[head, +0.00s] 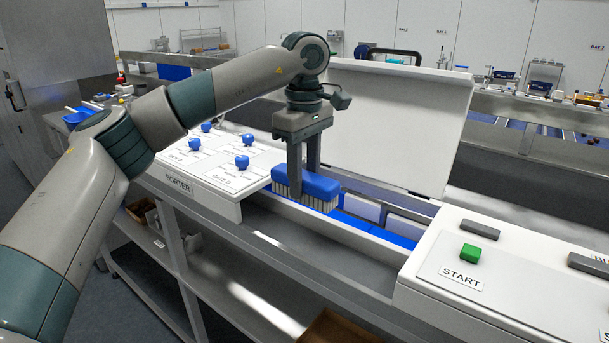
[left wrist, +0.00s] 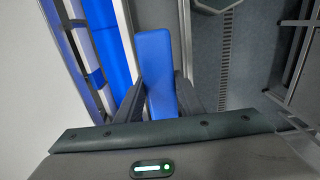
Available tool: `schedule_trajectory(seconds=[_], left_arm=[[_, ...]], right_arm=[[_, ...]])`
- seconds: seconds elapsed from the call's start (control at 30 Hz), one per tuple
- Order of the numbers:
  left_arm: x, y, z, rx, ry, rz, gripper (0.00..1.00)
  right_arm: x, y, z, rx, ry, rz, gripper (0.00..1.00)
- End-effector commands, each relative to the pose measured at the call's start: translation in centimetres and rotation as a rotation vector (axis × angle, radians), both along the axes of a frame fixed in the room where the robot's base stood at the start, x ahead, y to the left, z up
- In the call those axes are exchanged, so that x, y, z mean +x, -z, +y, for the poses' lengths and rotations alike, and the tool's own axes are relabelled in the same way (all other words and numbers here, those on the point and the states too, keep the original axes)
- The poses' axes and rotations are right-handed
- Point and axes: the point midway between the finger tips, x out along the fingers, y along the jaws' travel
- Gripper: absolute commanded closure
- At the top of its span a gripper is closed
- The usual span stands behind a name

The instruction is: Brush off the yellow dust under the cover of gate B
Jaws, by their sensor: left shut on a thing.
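My left gripper (head: 304,170) is shut on a blue brush (head: 318,187) with pale bristles pointing down. The brush is held over the opened trough of the sorter (head: 190,191), near its left end. In the left wrist view the blue brush back (left wrist: 154,70) lies between the two fingers. A white cover (head: 395,125) stands raised behind the trough. Blue belt (head: 350,222) and white gate blocks (head: 406,228) show inside the trough. I cannot make out any yellow dust or which gate is B. My right gripper is not in view.
A panel with several blue knobs (head: 242,162) is left of the trough. A white panel with a green START button (head: 471,252) is at the right. An open lower shelf (head: 240,285) lies below. Benches with equipment stand behind.

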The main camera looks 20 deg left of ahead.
Motion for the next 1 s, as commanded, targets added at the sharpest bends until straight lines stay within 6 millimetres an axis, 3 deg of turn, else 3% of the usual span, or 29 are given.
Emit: schedule_trajectory(seconds=[1.0], left_arm=[[0.0, 10.0, 0.0, -0.001, -0.001, -0.002, 0.84]], right_arm=[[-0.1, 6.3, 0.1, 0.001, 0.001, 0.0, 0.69]])
